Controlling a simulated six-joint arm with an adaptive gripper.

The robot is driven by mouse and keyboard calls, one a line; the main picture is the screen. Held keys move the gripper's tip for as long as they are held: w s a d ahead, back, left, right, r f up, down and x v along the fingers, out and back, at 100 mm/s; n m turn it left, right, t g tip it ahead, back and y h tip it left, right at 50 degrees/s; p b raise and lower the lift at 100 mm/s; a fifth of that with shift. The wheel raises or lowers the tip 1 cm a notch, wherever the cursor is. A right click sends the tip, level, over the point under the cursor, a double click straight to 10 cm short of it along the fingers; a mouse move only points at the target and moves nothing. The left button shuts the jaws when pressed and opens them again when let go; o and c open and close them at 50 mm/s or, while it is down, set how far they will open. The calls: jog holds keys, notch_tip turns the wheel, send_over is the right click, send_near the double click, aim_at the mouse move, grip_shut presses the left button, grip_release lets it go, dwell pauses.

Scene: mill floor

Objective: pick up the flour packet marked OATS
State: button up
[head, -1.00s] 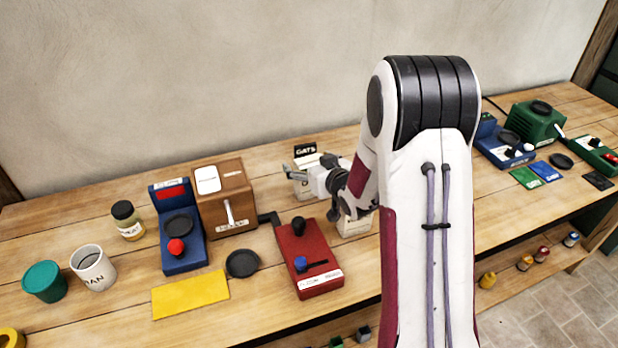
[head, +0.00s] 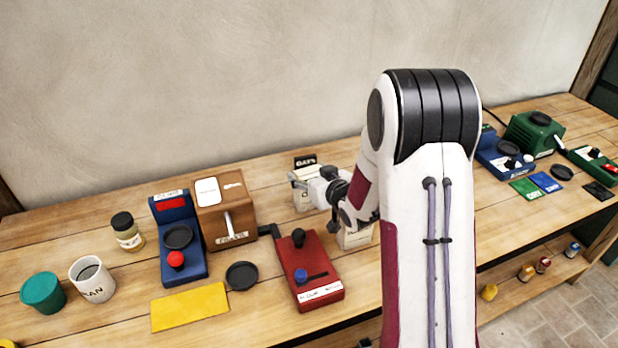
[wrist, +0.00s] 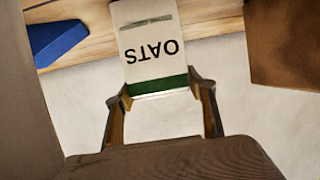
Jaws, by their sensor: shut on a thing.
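The OATS packet (wrist: 155,52) is white with black lettering and a green band, and its print is upside down in the wrist view. My gripper (wrist: 160,90) is shut on it, one finger on each side at the green-band end. In the head view my gripper (head: 312,182) is at the back of the bench, and the pale packet (head: 303,201) shows below it, partly hidden. I cannot tell whether the packet touches the bench. A black OATS sign (head: 305,161) stands just behind.
A brown wooden machine (head: 226,210) stands left of my gripper, and a red device (head: 308,272) is in front. Another pale packet (head: 355,238) is close on the right, partly behind my arm. The plain wall (head: 200,80) is behind the bench.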

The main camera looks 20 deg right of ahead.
jog(key=shift+r, duration=4.9)
